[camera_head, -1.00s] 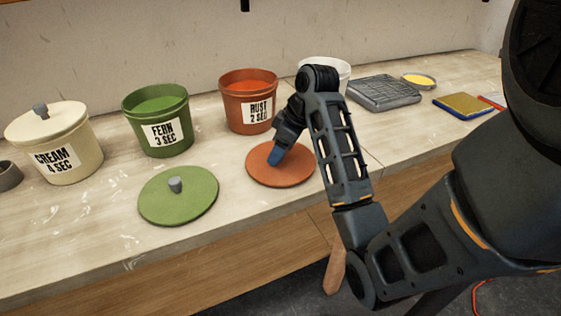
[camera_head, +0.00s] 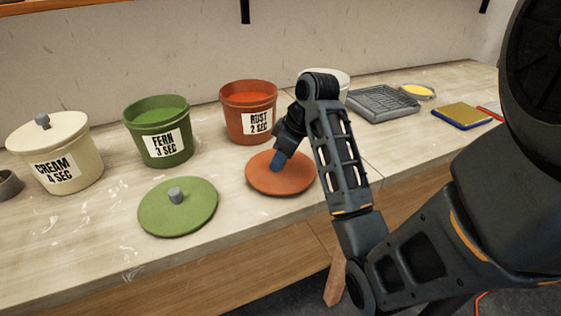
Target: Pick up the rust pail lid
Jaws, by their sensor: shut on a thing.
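The rust pail lid (camera_head: 290,185) is a flat orange-brown disc at the front of the bench, in front of the rust pail (camera_head: 247,127). My gripper (camera_head: 277,164) points down at the middle of the lid, shut on it at its knob. The fingers hide the knob. The lid looks about level, and I cannot tell whether it touches the bench or is slightly above it. The rust pail is open, with rust-coloured paint inside and a label reading "RUST 2 SEC".
The green lid (camera_head: 200,208) lies left of the rust lid. Behind stand the open fern pail (camera_head: 142,119) and the lidded cream pail (camera_head: 88,144). A white pail (camera_head: 341,77) is partly behind my arm. A grey tray (camera_head: 383,105) and a sponge-like block (camera_head: 462,114) lie at right.

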